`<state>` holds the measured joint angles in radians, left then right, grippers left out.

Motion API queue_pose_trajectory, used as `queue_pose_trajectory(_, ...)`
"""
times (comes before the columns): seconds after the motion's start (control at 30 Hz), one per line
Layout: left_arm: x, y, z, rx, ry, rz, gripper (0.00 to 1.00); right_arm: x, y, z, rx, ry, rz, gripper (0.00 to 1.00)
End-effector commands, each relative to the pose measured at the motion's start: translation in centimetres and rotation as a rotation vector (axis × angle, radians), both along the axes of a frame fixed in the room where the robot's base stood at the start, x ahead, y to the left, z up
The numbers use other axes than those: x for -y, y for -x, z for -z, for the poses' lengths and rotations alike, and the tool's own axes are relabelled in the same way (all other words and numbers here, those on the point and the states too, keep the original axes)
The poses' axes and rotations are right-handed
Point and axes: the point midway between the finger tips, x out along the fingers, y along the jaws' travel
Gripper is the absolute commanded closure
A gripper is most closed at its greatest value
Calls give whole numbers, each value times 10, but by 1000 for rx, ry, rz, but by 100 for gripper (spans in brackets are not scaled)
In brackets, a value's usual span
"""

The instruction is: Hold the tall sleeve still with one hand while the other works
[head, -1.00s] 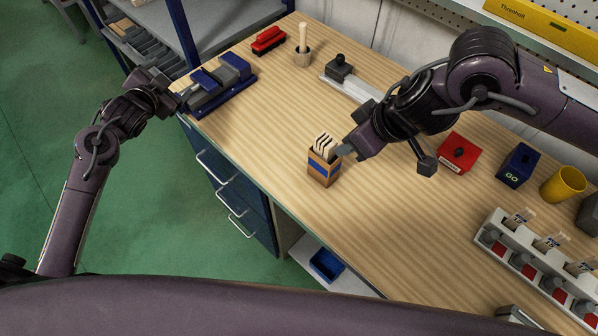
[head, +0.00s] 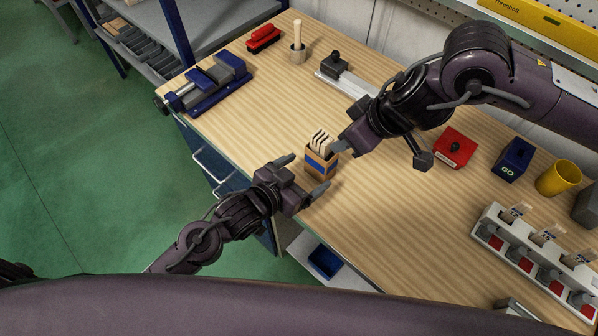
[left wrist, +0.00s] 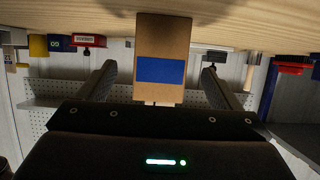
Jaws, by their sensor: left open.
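The tall sleeve (head: 318,165), a brown box with a blue band, stands upright on the bench with several pale sticks (head: 321,140) showing out of its top. It also shows in the left wrist view (left wrist: 160,45), ahead of and between the fingers. My left gripper (head: 306,174) is open in front of the sleeve, its fingers pointing at it with a gap on each side. My right gripper (head: 340,147) is close beside the sleeve's upper right side. Whether its jaws are open or shut is not clear.
A red box (head: 454,148), a blue GO box (head: 513,158), a yellow cup (head: 558,178) and a white rack (head: 535,262) stand to the right. A blue vise (head: 212,88), a red object (head: 263,38) and a wooden holder (head: 298,53) stand at the back left. The bench's front edge is near my left arm.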

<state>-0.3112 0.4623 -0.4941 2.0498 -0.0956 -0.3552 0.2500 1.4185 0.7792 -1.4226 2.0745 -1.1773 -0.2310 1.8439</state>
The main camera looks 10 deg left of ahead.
Motion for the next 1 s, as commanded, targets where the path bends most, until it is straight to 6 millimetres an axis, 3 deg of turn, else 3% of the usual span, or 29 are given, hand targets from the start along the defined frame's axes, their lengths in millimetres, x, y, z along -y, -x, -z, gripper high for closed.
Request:
queue_pose_trajectory(0.4, 31, -45, 22, 3, -2, -1, 15, 0, 0, 0, 0, 0, 0, 64)
queue_pose_trajectory(0.8, 36, -51, 25, 3, -4, 0, 15, 0, 0, 0, 0, 0, 0, 64)
queue_pose_trajectory(1.0, 36, -51, 25, 3, -4, 0, 39, 0, 0, 0, 0, 0, 0, 64)
